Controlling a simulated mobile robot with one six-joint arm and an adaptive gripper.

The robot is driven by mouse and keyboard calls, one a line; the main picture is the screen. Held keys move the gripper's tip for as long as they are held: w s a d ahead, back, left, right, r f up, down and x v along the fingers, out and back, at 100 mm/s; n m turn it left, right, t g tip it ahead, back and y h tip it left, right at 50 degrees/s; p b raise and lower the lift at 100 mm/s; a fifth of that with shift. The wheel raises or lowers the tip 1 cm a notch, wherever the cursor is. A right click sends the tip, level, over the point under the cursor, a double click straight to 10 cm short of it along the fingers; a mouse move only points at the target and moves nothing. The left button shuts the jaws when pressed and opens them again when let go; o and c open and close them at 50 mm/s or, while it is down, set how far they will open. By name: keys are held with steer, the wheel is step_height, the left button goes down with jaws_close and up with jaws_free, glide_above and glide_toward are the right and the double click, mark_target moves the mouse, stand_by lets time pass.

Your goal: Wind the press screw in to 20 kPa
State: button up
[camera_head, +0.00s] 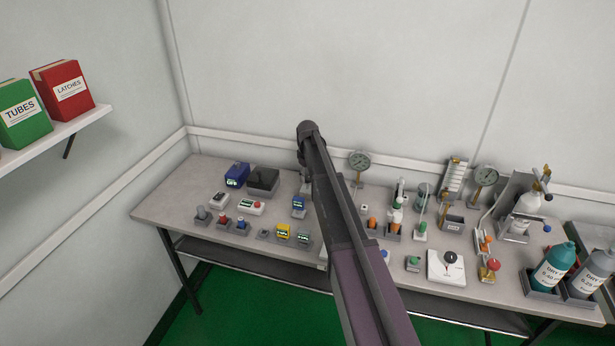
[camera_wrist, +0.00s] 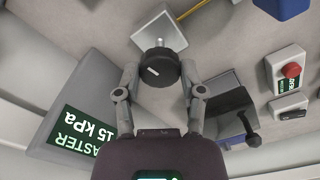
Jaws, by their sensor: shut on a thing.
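The press screw's black round knob (camera_wrist: 158,70) is in the middle of the wrist view. A short metal stem joins it to a pale square block (camera_wrist: 160,32) behind. My gripper (camera_wrist: 160,66) is shut on the knob, one finger on each side. In the head view my arm covers the gripper and the knob.
In the wrist view a box with a red button (camera_wrist: 290,72) is at right, near a black handle-like part (camera_wrist: 250,130). The head view shows a crowded bench (camera_head: 165,200) with several testers, dial gauges (camera_head: 359,162) and bottles (camera_head: 552,268).

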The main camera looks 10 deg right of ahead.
steer(key=m, duration=0.4)
steer(key=shift+m, duration=0.3)
steer(key=m, duration=0.5)
steer(key=shift+m, duration=0.3)
steer(key=m, duration=1)
steer(key=o, duration=1.2)
steer(key=shift+c, duration=0.2)
steer(key=shift+n, duration=0.3)
